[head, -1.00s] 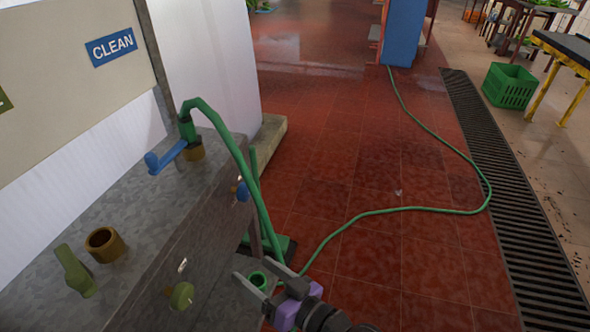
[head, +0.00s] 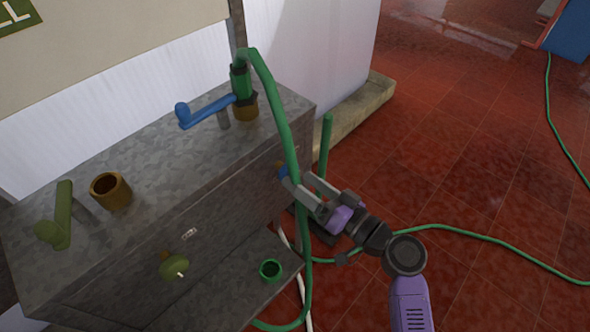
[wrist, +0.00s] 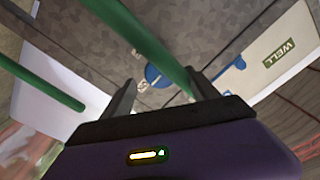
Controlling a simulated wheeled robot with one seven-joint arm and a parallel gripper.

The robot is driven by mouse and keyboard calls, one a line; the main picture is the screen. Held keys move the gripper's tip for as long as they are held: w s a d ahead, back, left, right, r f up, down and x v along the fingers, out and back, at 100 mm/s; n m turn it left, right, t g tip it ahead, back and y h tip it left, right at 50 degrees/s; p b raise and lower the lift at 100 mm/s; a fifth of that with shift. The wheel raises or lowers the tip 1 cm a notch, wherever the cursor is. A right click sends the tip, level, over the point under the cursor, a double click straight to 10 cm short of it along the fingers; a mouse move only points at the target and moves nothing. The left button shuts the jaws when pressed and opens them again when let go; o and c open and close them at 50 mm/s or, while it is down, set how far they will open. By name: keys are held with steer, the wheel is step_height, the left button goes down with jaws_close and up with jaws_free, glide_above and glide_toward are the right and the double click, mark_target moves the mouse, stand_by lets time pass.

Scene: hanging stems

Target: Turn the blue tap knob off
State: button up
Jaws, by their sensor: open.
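The blue tap knob (head: 282,172) is on the front face of the grey stone block, at its right end, partly hidden by my gripper and the green hose. In the wrist view the blue knob (wrist: 153,75) shows between my fingers, with small marks on the face beside it. My gripper (head: 297,180) is open in front of the knob, its fingers pointing at that face. In the wrist view the open fingers (wrist: 163,82) are apart, and no contact with the knob is visible. The green hose (head: 272,85) hangs close to the fingers; I cannot tell whether it touches them.
A blue lever (head: 205,112) sits on top of the block (head: 160,140). An olive knob (head: 174,267) is on the front face, and an olive lever (head: 62,215) and brass socket (head: 110,190) are on top. A green upright post (head: 325,145) stands right.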

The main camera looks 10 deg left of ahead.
mark_target(293, 176)
steer(key=shift+x, duration=2.2)
steer(key=shift+a, duration=0.1)
steer(key=shift+c, duration=0.2)
steer(key=shift+s, duration=0.1)
steer(key=c, duration=1.3)
